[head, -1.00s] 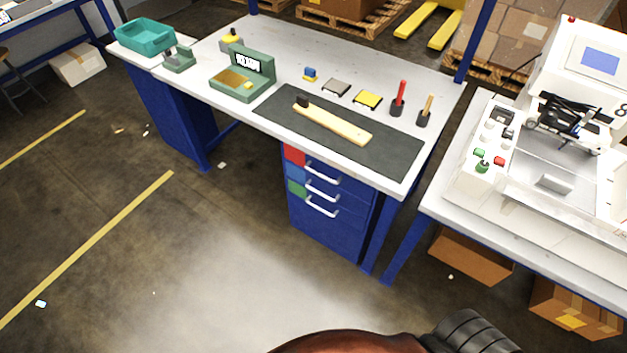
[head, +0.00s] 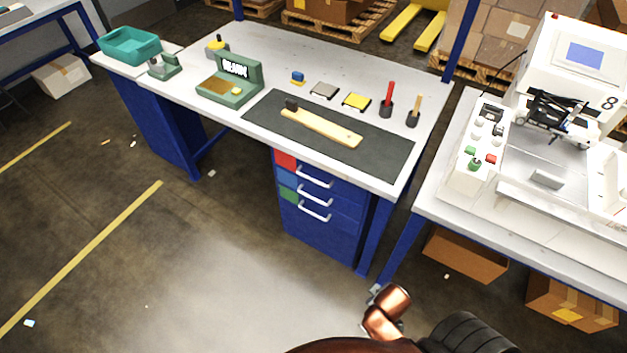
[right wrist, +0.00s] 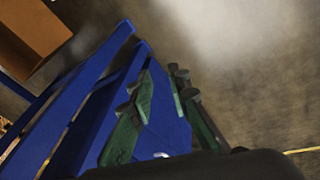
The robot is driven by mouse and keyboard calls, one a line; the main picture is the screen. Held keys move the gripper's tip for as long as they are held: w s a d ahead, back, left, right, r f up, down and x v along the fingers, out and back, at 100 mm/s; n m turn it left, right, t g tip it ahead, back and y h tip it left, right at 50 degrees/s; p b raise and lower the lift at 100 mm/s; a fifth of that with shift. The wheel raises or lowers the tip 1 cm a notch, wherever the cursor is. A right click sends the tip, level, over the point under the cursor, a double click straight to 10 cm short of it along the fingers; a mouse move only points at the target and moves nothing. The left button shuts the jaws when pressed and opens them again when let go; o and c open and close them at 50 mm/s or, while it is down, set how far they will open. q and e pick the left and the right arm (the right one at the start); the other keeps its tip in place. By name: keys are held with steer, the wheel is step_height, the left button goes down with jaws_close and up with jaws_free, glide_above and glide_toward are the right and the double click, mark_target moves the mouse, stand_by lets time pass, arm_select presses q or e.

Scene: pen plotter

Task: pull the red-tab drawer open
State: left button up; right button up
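The red-tab drawer (head: 285,159) is the top one in the blue drawer unit under the workbench. Its white bar handle (head: 314,178) is in plain view, and its front looks flush with the drawers below. My right gripper shows in the right wrist view (right wrist: 163,76) with its two green fingers apart and nothing visibly held. Blue bench or cabinet parts lie behind and beside the fingers. In the head view only copper-coloured links of my arm show at the bottom, well short of the drawer. My left gripper is not in view.
A blue-tab drawer (head: 286,177) and a green-tab drawer (head: 289,194) sit below, with similar handles. The bench leg (head: 378,235) stands just right of the unit. A second table (head: 435,205) is to the right. The floor in front is clear.

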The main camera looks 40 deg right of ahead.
steer(key=w+d+r+n+t+h, duration=0.1)
steer(key=w+d+r+t+h, duration=0.25)
steer(key=w, duration=0.65)
steer(key=n+t, duration=0.9)
steer(key=n, duration=0.1)
glide_toward(312, 179)
steer(key=w+d+f, duration=0.1)
steer(key=w, duration=0.1)
steer(key=b+x, duration=0.2)
steer(key=x, duration=0.6)
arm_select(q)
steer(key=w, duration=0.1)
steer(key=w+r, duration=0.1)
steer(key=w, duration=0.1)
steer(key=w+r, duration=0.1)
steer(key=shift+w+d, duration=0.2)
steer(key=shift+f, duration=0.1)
arm_select(e)
jaws_close()
steer(key=shift+s, duration=0.1)
